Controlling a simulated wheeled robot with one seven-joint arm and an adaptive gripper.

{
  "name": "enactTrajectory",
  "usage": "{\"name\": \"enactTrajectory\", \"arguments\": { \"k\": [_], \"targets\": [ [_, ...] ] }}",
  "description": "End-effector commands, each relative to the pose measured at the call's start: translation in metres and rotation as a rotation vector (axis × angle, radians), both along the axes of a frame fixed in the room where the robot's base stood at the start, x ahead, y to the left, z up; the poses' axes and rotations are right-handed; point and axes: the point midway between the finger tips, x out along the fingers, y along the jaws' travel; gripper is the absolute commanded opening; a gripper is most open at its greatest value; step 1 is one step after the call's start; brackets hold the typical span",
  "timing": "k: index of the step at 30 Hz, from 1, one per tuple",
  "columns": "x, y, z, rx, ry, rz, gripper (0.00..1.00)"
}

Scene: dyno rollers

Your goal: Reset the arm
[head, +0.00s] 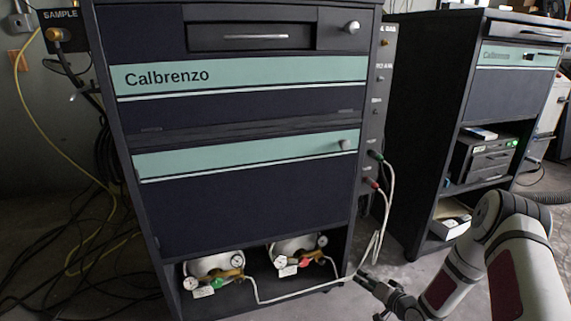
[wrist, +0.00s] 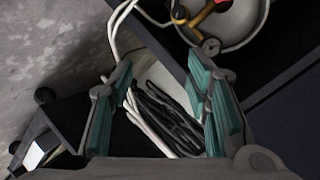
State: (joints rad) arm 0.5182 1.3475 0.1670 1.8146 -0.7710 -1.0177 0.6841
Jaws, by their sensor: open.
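My gripper (head: 371,283) is low at the right front of the dark cabinet, beside the white hoses in the head view. In the wrist view my gripper (wrist: 162,105) has its two teal-padded fingers spread apart. White and black cables (wrist: 165,115) lie beyond and between the fingers, and I see nothing clamped. My arm (head: 475,260) reaches in from the lower right of the head view and is bent at the elbow.
The Calbrenzo cabinet (head: 240,190) holds two gas cylinders with regulators (head: 213,270) in its bottom bay. White hoses (head: 380,225) hang along its right side. A second cabinet (head: 430,130) stands at the right. Loose cables (head: 85,245) cover the floor at left.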

Motion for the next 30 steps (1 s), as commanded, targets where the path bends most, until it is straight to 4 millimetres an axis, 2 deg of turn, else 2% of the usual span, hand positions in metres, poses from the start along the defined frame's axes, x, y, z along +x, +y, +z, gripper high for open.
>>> {"name": "enactTrajectory", "arguments": {
  "k": [1,6,10,14,17,23,30],
  "targets": [
    [0.008,-0.004,0.020,-0.056,0.017,0.013,0.44],
    [0.018,-0.016,0.073,-0.230,0.109,0.041,0.44],
    [0.016,-0.024,0.117,-0.350,0.180,0.049,0.44],
    [0.006,-0.030,0.163,-0.457,0.250,0.053,0.44],
    [-0.008,-0.032,0.200,-0.528,0.305,0.054,0.44],
    [-0.050,-0.031,0.270,-0.640,0.417,0.049,0.44],
    [-0.124,-0.020,0.344,-0.721,0.549,0.051,0.44]
  ]
}}
